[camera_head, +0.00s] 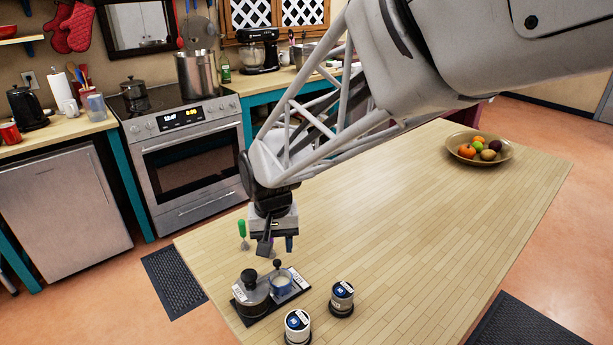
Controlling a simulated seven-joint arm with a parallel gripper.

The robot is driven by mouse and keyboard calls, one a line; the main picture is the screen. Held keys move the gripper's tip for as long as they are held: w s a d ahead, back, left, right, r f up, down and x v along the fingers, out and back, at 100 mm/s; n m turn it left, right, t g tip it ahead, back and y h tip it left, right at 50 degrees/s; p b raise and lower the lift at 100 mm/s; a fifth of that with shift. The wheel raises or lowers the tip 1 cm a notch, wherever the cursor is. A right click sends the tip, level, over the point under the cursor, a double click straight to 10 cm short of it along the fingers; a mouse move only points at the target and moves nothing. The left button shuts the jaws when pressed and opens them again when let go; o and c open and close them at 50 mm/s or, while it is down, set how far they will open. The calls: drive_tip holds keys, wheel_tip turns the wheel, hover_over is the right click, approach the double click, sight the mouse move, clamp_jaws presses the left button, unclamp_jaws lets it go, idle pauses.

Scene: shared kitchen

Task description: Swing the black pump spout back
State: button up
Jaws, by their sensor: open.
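A dark canister (252,296) with a black top and a pale label stands on a black tray (262,318) at the table's near left end. A smaller jar (281,283) with a black knob-like piece (278,265) stands on the same tray, just right of it. Either black top could be the pump spout; the spout's shape and direction are too small to tell. My gripper (276,247) points down just above and behind these two containers. Its fingers are apart, with nothing visible between them, and it appears clear of the black tops.
A green-handled utensil (242,234) is behind the tray, left of my gripper. A fruit bowl (479,148) sits far right. The wooden table's middle (400,230) is clear.

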sight(277, 261)
drive_tip(key=shift+f, duration=2.15)
clamp_jaws()
